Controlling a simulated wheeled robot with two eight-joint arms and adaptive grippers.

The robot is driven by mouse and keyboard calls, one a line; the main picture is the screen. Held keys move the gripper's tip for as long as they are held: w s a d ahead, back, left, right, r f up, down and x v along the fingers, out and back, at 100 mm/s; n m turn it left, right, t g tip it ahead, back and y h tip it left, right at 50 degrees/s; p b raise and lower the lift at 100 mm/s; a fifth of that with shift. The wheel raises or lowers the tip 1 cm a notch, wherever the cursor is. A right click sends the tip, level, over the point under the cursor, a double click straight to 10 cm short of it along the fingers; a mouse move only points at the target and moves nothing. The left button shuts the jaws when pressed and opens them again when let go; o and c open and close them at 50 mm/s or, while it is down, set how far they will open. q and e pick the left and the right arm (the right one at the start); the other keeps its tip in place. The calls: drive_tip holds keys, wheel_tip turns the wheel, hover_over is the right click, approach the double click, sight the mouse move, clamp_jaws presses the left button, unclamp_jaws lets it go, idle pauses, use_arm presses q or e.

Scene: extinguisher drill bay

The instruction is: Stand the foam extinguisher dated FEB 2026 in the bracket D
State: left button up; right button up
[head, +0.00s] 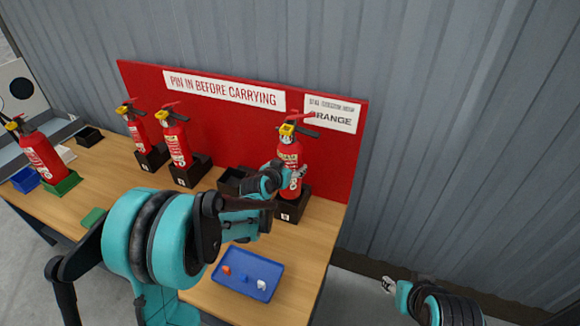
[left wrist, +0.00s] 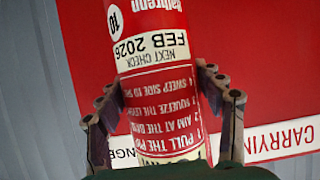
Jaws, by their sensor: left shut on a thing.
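The red extinguisher (head: 289,155) with a yellow-tagged head is upright at the right end of the bench. Its label reads NEXT CHECK FEB 2026 in the left wrist view (left wrist: 152,45), upside down. My left gripper (head: 298,174) is shut around its body. Its base is in or just over the rightmost black bracket (head: 289,212); I cannot tell if it rests on the bottom. The bracket's small white label is too small to read. My right gripper (head: 390,285) is low at the right, away from the bench; its jaw state is unclear.
Two other extinguishers (head: 137,126) (head: 175,138) stand in black brackets to the left, and another (head: 42,153) stands in a green holder. An empty black bracket (head: 229,181) is beside my left gripper. A blue tray (head: 247,290) with small items lies in front. A red board (head: 235,125) stands behind.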

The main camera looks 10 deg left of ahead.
use_arm(q)
drive_tip(key=shift+f+b, duration=2.35)
drive_tip(key=shift+f, duration=0.3)
idle(1.4)
idle(0.4)
drive_tip(key=o, duration=1.9)
drive_tip(key=shift+s+r, duration=0.1)
drive_tip(key=shift+f, duration=0.2)
drive_tip(key=v, duration=1.2)
drive_tip(key=shift+r, duration=0.1)
